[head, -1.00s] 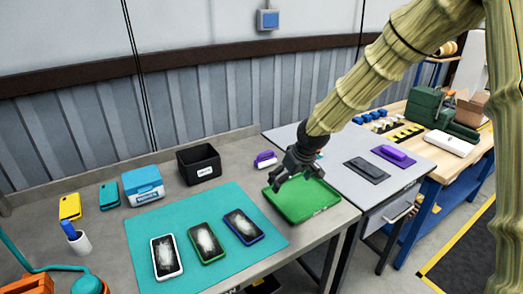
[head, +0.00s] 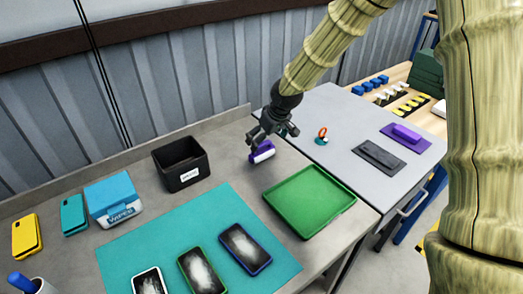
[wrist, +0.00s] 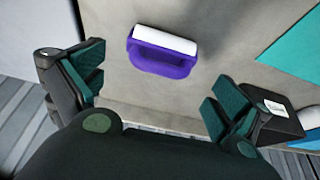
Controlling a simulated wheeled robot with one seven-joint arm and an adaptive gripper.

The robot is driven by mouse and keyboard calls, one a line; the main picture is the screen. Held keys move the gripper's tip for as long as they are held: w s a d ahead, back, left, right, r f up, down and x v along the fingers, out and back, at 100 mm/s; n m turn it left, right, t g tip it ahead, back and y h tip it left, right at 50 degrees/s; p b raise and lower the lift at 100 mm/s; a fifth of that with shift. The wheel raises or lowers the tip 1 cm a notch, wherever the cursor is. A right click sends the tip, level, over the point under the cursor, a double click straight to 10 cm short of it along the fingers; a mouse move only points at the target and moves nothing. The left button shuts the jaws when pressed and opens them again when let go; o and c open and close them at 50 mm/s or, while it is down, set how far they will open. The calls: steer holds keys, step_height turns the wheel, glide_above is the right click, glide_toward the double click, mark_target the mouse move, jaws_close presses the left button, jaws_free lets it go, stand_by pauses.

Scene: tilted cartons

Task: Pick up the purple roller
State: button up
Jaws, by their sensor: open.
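The purple roller (head: 261,152) has a purple handle frame and a white cylinder. It lies on the grey workbench, behind the green tray and right of the black bin. In the wrist view the roller (wrist: 163,62) lies ahead of my fingertips, near the upper middle, with its white side away from me. My gripper (head: 268,134) is just above and behind the roller in the head view. In the wrist view my gripper (wrist: 155,95) shows two teal-padded fingers spread wide with nothing between them. I cannot tell the exact height above the roller.
A black bin (head: 181,163) stands left of the roller and a green tray (head: 310,201) lies in front of it. A teal mat (head: 160,240) holds several phones. A light grey table (head: 340,115) adjoins on the right, with a small orange-handled item (head: 322,135).

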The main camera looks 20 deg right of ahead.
mark_target(263, 143)
steer(key=x, duration=0.2)
steer(key=shift+w+f, duration=0.2)
steer(key=shift+w, duration=0.1)
steer(key=shift+s+f, duration=0.1)
steer(key=shift+f, duration=0.05)
steer(key=shift+w+p+x, duration=0.2)
steer(key=shift+p+x, duration=0.8)
steer(key=shift+x, duration=1.55)
steer(key=shift+a, duration=0.15)
steer(key=c, duration=1)
steer(key=shift+o, duration=0.2)
